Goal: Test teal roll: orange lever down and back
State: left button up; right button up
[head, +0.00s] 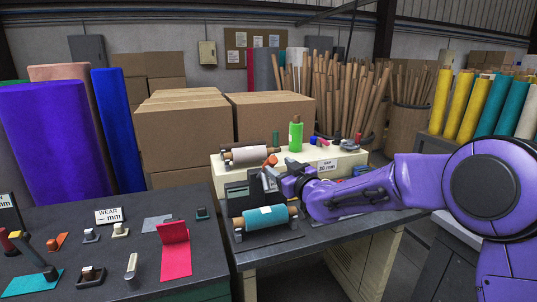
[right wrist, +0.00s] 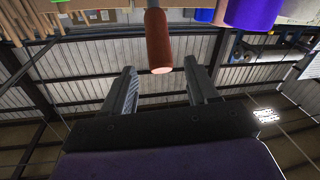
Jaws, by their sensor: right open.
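The teal roll (head: 253,220) lies level in a dark test stand (head: 240,190) near the left end of the right-hand table. The orange lever (head: 271,160) rises above the stand, behind the roll, and leans. My right gripper (head: 268,178) is open beside the lever, coming in from the right. In the right wrist view the lever's orange grip (right wrist: 158,42) hangs in the gap at the tips of my open fingers (right wrist: 160,70), with room on both sides. The lever's lower part is hidden behind the gripper in the head view. My left gripper is not in view.
A cream cabinet top (head: 345,158) behind holds a pale roll (head: 245,155), a green bottle (head: 296,136) and a label card. The dark left table (head: 60,215) carries a pink felt piece (head: 174,258) and small tools. Cardboard boxes (head: 180,130) stand behind.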

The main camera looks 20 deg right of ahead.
aim_at(269, 159)
pick_arm(q)
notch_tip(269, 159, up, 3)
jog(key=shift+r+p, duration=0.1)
jog(key=shift+p, duration=1.1)
pick_arm(e)
jog(key=x, duration=0.7)
jog(key=shift+w+f, duration=0.1)
jog(key=shift+w, duration=0.2)
